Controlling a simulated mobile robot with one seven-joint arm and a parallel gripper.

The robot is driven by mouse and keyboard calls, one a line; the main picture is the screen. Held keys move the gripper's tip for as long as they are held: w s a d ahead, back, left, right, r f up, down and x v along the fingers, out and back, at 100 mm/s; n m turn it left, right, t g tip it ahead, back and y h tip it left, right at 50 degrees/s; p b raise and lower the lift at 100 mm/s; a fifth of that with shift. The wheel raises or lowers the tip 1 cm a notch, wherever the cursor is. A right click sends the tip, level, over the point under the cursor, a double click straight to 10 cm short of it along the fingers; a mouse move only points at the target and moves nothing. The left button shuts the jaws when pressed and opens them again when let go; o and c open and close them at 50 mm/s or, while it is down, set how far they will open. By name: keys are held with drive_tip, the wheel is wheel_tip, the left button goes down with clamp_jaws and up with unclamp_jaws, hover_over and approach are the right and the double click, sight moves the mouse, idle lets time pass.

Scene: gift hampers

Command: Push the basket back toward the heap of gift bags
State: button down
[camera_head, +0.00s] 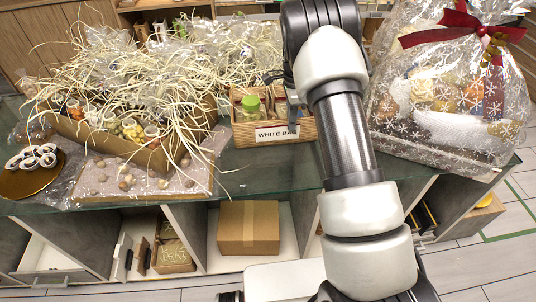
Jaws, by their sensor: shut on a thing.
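A woven tan basket (243,128) labelled "WHITE BAG" stands on the glass counter near its front edge. It holds a green-lidded jar (251,106) and other small items. My gripper (281,88) reaches down at the basket's back right part, shut on it; my wrist and arm hide much of the contact and the basket's right end. A heap of clear gift bags (170,50) with pale straw strands lies behind and to the left of the basket.
A large snowflake-patterned cellophane hamper (443,105) with a red bow stands to the right, close to my arm. A straw-topped crate (95,138) and a tray of shells (140,184) are at left. Bare glass (262,170) lies in front of the basket.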

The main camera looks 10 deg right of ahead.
drive_tip(key=c, duration=1.8)
unclamp_jaws()
drive_tip(key=shift+c, duration=0.2)
drive_tip(key=shift+s+f, duration=0.1)
drive_tip(key=shift+f, duration=0.05)
wheel_tip(320, 180, up, 18)
drive_tip(key=p, duration=0.1)
